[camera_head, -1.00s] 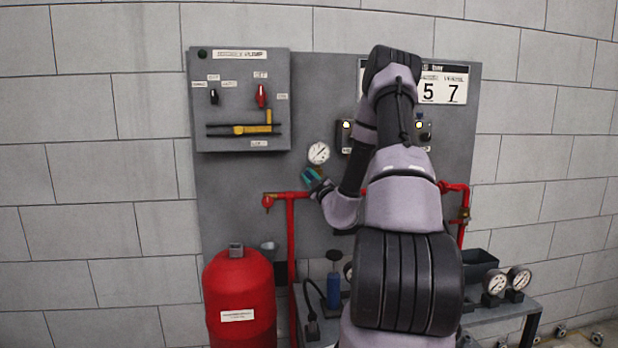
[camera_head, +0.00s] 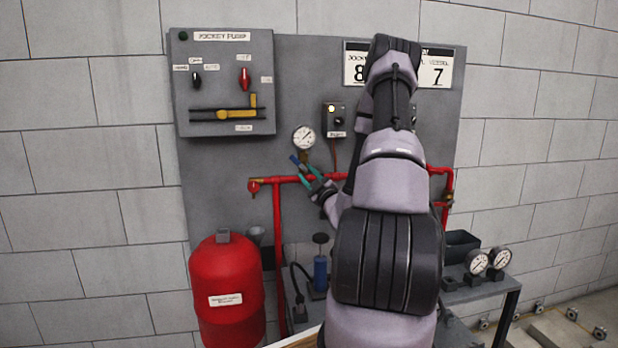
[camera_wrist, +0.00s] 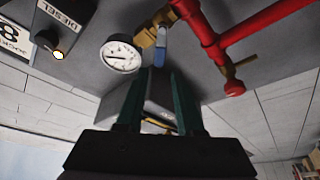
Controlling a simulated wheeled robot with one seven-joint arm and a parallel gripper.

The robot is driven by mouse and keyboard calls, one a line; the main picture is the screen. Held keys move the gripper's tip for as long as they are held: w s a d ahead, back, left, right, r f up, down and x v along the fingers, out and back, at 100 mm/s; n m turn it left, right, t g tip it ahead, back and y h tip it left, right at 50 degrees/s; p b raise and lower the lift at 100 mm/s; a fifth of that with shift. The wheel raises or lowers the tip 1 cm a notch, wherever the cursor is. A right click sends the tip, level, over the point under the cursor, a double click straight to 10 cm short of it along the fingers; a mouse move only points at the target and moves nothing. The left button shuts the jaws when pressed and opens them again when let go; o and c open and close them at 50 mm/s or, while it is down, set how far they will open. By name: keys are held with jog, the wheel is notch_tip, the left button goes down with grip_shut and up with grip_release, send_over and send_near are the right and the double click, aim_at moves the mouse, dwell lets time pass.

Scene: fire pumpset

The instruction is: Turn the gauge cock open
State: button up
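The gauge cock is a brass fitting (camera_wrist: 149,37) with a blue lever (camera_wrist: 160,46), under a round white pressure gauge (camera_wrist: 120,56) on the red pipe. In the head view the gauge (camera_head: 304,138) hangs on the grey panel, with the brass fitting (camera_head: 304,158) just below it. My gripper (camera_head: 304,169) is just below the gauge, by the red pipe. In the wrist view my gripper (camera_wrist: 161,72) has its two teal fingers apart, and the blue lever shows past and between their tips. I cannot tell whether a finger touches the lever.
The red pipe (camera_head: 350,176) runs across the panel close to my gripper. A jockey pump box (camera_head: 222,85) is at upper left, and a red tank (camera_head: 227,285) stands below. Two gauges (camera_head: 488,261) stand on a bench at right. A brass-handled valve (camera_wrist: 240,70) is nearby.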

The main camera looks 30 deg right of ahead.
aim_at(298, 163)
jog(key=shift+s+f, duration=0.15)
jog(key=shift+s, duration=0.4)
jog(key=shift+w+a, duration=0.1)
grip_shut()
jog(key=w+a+r+n+g+y, duration=0.2)
jog(key=a+r+n+g+y, duration=0.25)
jog(key=n, duration=0.75)
jog(key=w+f+n+g+h, duration=0.2)
jog(key=w+f+n+g, duration=0.25)
jog(key=w+n, duration=0.25)
jog(key=shift+y, duration=0.35)
jog(key=shift+s+d+r, duration=0.2)
jog(key=shift+d+r, duration=0.5)
jog(key=shift+d, duration=0.15)
jog(key=shift+s+d+r, duration=0.15)
jog(key=shift+d+r, duration=0.5)
jog(key=shift+d, duration=0.2)
